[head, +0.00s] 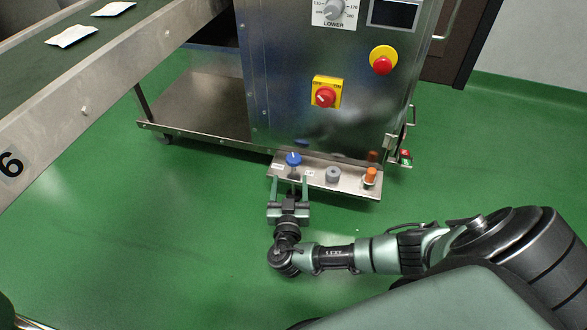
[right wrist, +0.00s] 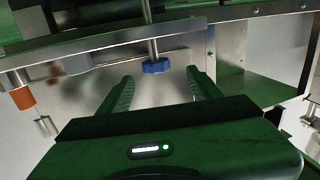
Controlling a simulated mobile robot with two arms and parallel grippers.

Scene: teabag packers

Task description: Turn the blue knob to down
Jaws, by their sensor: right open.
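The blue knob (head: 293,159) stands on the low metal shelf (head: 318,178) at the foot of the machine, at the shelf's left end. It also shows in the right wrist view (right wrist: 156,66), on the end of a metal stem. My right gripper (head: 290,181) is open, with its fingers pointing at the shelf on either side of the knob's line. In the right wrist view, the gripper (right wrist: 159,80) has the knob between and just beyond its fingertips; I see no contact. Which way the knob points is too small to tell. My left gripper is out of view.
A grey knob (head: 333,174) and an orange knob (head: 370,176) share the shelf to the right. The steel machine (head: 290,60) carries a red switch (head: 325,97) and an emergency button (head: 382,62). A conveyor (head: 80,70) runs at upper left. Green floor is clear at left.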

